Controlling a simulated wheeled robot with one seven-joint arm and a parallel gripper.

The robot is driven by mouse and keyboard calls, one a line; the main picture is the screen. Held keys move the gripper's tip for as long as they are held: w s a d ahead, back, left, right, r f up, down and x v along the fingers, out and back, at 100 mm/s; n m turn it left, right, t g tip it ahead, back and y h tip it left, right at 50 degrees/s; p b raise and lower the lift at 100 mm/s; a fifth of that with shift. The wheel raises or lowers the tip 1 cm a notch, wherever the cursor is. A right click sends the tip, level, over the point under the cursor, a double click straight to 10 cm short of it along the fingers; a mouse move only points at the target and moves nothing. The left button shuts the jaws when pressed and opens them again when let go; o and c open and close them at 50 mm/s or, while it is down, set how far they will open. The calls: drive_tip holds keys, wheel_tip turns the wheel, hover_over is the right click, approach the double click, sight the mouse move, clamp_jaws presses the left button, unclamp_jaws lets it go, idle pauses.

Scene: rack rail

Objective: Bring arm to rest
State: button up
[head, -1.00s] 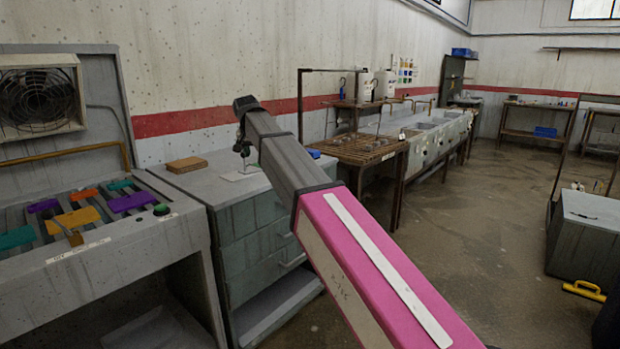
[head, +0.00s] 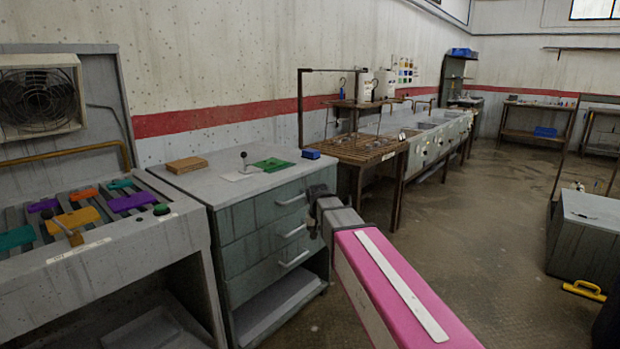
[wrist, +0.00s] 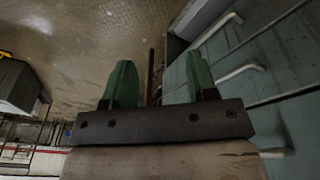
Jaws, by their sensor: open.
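My arm, pink with a white strip, reaches up from the bottom of the head view, and its grey far part ends low in front of the drawer cabinet (head: 268,220). My gripper (wrist: 155,85) shows in the wrist view with two green fingers spread apart and nothing between them. The cabinet's drawer fronts (wrist: 270,65) and handles are to the right of the fingers in that view. The floor (wrist: 75,50) lies beyond them. The gripper itself is hard to make out in the head view.
On the cabinet top are a brown block (head: 187,165), a green sheet (head: 273,165), a blue block (head: 311,154) and a small knobbed stand (head: 243,160). A slotted bench with coloured plates (head: 75,219) stands at left.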

drive_tip(key=s+d+f+g, duration=0.2)
drive_tip(key=s+d+f, duration=1.3)
drive_tip(key=s, duration=0.3)
drive_tip(key=shift+s+f+y, duration=0.15)
drive_tip(key=shift+f+y, duration=0.25)
drive_tip(key=shift+f, duration=0.2)
drive_tip(key=shift+c, duration=0.4)
